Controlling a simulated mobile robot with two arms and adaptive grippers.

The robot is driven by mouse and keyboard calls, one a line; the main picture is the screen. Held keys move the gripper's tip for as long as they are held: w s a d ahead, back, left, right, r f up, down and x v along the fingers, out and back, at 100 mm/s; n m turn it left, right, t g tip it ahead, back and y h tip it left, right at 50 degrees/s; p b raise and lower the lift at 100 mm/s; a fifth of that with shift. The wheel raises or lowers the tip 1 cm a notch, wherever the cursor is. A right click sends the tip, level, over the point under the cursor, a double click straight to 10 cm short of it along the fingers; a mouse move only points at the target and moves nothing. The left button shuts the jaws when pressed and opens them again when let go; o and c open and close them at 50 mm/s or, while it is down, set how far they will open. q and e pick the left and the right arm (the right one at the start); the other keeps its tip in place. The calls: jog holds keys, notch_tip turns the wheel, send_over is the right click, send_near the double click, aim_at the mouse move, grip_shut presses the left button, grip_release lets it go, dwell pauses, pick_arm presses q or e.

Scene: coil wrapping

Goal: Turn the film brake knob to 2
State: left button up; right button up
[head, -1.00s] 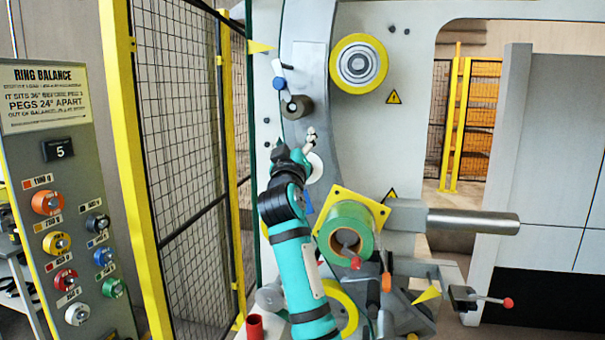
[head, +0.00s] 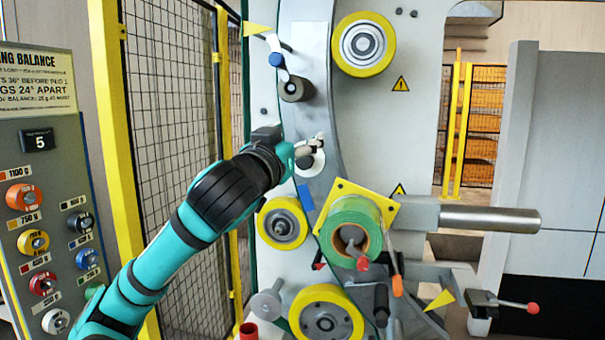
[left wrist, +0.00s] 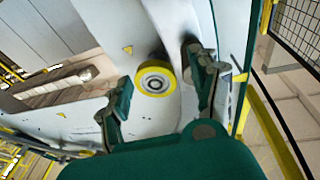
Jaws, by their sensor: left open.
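My left gripper (head: 312,147) is at the grey curved arm of the machine, its light fingertips in front of a white round disc (head: 312,161). In the left wrist view the gripper (left wrist: 152,88) has its two fingers wide apart with nothing between them. The white disc may be the film brake knob, but no label or number on it can be read. The gripper partly covers it, and I cannot tell whether they touch. My right gripper is not in view.
A dark roller (head: 296,89) and a blue-knobbed lever (head: 276,59) are above the gripper. Yellow rollers (head: 364,44) and a green film roll (head: 350,232) surround it. A mesh fence (head: 175,110) and knob panel (head: 40,180) stand left.

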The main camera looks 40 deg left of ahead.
pick_arm(q)
notch_tip(320, 180, down, 7)
jog(key=s+a+g+y, duration=0.1)
jog(key=s+a+g, duration=0.1)
jog(key=g, duration=0.1)
jog(key=p, duration=0.8)
send_near(304, 162)
jog(key=shift+y, duration=0.3)
jog(key=x, duration=0.8)
jog(key=shift+w+r, duration=0.1)
jog(key=shift+w, duration=0.1)
jog(key=shift+w+a, duration=0.2)
jog(key=shift+w, duration=0.25)
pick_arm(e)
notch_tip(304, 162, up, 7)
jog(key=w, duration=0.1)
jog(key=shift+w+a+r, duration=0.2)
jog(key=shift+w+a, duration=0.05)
